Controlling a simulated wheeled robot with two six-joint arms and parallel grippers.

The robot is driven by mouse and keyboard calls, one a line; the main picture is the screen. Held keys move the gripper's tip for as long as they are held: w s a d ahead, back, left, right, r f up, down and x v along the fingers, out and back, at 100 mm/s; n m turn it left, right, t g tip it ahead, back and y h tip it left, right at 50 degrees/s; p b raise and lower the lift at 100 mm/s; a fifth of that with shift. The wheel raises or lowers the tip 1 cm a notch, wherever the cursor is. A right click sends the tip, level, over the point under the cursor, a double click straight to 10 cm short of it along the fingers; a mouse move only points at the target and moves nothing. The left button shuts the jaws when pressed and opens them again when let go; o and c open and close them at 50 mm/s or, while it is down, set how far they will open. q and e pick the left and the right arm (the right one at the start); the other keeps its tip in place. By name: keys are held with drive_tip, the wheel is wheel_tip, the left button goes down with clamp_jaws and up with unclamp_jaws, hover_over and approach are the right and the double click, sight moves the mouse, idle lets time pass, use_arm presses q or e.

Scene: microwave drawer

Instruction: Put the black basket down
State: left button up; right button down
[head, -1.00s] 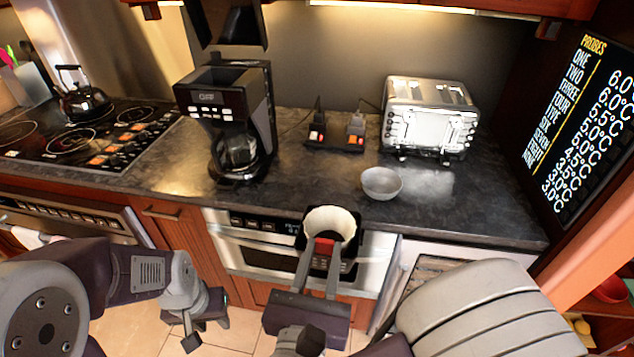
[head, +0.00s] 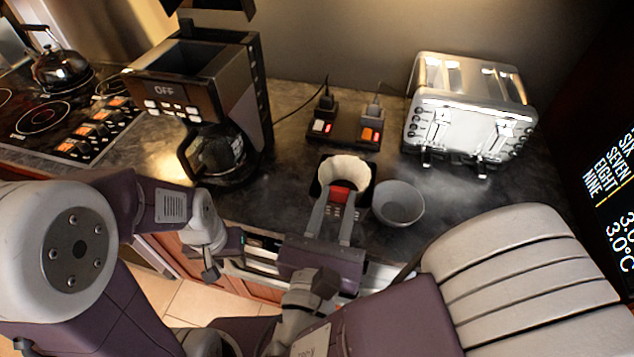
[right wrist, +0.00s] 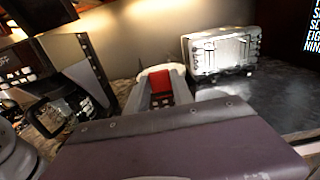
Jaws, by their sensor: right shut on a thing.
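The black basket (head: 322,182), with a white paper filter inside, is held by its red-marked handle in my right gripper (head: 341,208). In the head view it is over the counter's front part, just left of the grey bowl. Whether its underside touches the counter cannot be told. In the right wrist view the basket (right wrist: 160,72) shows its pale filter rim and the red part between my fingers (right wrist: 160,98). My left gripper (head: 222,262) hangs low at the left, in front of the drawers and apart from the basket. Its jaw opening is not clear.
The coffee maker (head: 195,90) with its glass carafe stands left of the basket. A grey bowl (head: 398,204) is close on its right. A power strip (head: 345,127) with plugs and a toaster (head: 470,115) stand behind. Dark counter (head: 290,150) between coffee maker and basket is bare.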

drive_tip(key=shift+a+f, duration=0.1)
drive_tip(key=shift+f, duration=0.05)
drive_tip(key=w+a+f+b, duration=0.1)
drive_tip(key=w+f, duration=0.2)
drive_tip(key=w+a+f+b, duration=0.1)
drive_tip(key=w+a+f, duration=0.1)
drive_tip(key=w+f, duration=0.1)
drive_tip(key=w+a+f+b, duration=0.1)
drive_tip(key=w+a+f, duration=0.1)
drive_tip(key=w+f, duration=0.2)
drive_tip(key=shift+w+a+f, duration=0.1)
drive_tip(key=shift+f, duration=0.25)
drive_tip(key=shift+f, duration=0.1)
drive_tip(key=c, duration=1.1)
unclamp_jaws()
